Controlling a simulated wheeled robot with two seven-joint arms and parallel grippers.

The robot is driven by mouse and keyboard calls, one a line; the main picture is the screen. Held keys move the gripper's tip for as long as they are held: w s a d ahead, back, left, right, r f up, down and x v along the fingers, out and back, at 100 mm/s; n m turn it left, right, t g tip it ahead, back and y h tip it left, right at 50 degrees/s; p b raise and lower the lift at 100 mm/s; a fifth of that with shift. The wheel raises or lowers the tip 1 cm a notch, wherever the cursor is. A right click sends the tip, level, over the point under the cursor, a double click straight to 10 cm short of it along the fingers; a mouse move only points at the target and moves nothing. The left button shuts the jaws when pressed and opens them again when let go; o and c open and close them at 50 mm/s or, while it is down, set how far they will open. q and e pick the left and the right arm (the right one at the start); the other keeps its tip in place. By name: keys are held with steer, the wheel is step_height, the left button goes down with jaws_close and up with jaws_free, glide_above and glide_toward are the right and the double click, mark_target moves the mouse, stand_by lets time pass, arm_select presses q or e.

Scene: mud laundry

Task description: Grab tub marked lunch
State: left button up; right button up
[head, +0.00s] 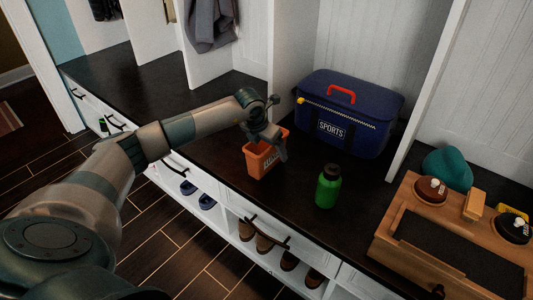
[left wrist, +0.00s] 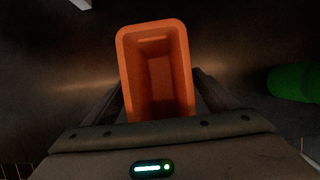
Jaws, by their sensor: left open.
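An orange tub (head: 264,158) stands upright on the dark bench top, with dark lettering on its front that I cannot read fully. In the left wrist view the empty-looking tub (left wrist: 156,28) is seen from above, its opening facing the camera. My left gripper (head: 276,146) is at the tub's upper part. In the wrist view its open fingers lie on either side of the tub; I cannot tell whether they touch it. My right gripper is not in view.
A blue bag (head: 350,112) marked SPORTS, with a red handle, stands behind. A green bottle (head: 328,187) stands right of the tub; it also shows in the wrist view (left wrist: 294,82). A wooden shoe-care box (head: 395,232) is at the right. Bench at left is clear.

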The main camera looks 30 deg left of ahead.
arm_select(q)
steer(key=c, duration=1.2)
